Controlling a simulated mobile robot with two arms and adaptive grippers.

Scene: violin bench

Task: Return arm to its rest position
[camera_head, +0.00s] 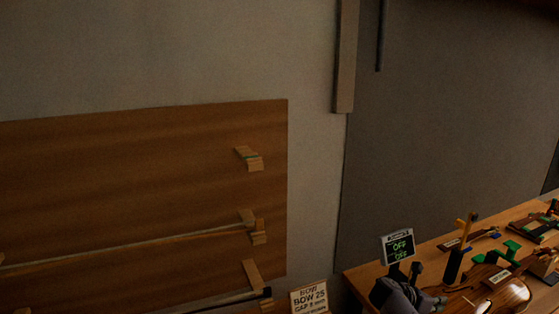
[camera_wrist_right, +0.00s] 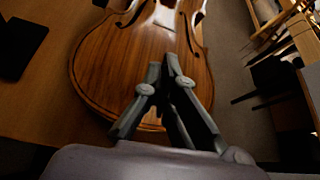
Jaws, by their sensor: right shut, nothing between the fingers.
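My right gripper (camera_head: 406,283) is at the bottom of the head view, low at the near left edge of the workbench. In the right wrist view its fingertips (camera_wrist_right: 165,68) are together, with nothing between them. The violin (camera_head: 508,292) lies on the bench to the right of the gripper. The wrist view shows the violin body (camera_wrist_right: 112,68) behind the fingers; I cannot tell how far the fingertips are above it. My left gripper is in neither view.
The wooden workbench (camera_head: 362,275) fills the lower right. A small display reading OFF (camera_head: 398,247) stands by the gripper. Green and black tools lie farther right. A wooden wall panel (camera_head: 120,170) with pegs and a long bow is at left, near a BOW sign (camera_head: 309,298).

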